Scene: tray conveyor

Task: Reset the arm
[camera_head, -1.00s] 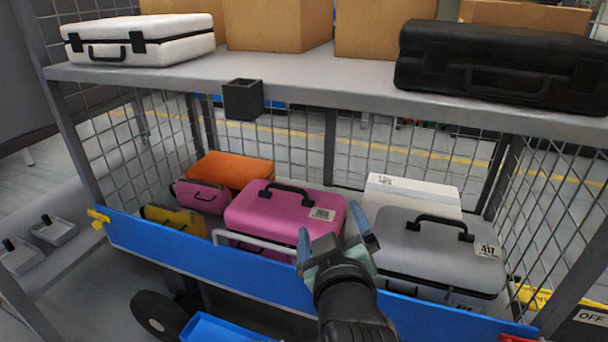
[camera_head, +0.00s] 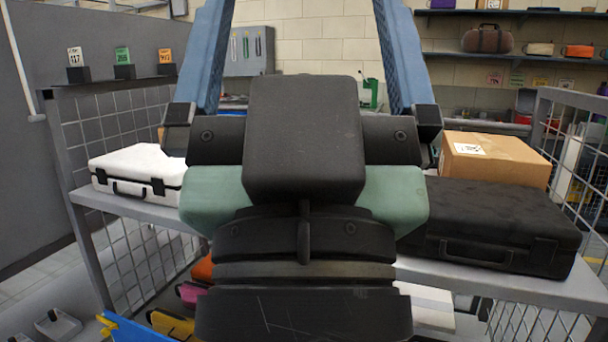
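My gripper (camera_head: 304,60) fills the middle of the head view, close to the camera and pointing up. The fingertips run out of the top of the picture. My gripper and wrist hide the middle of the cart behind them.
A cart's upper shelf (camera_head: 136,208) holds a white case (camera_head: 140,172) at left, and a black case (camera_head: 490,226) and cardboard box (camera_head: 494,160) at right. A blue rail (camera_head: 135,329) and yellow case (camera_head: 170,322) show below. Wall shelves (camera_head: 470,58) stand behind.

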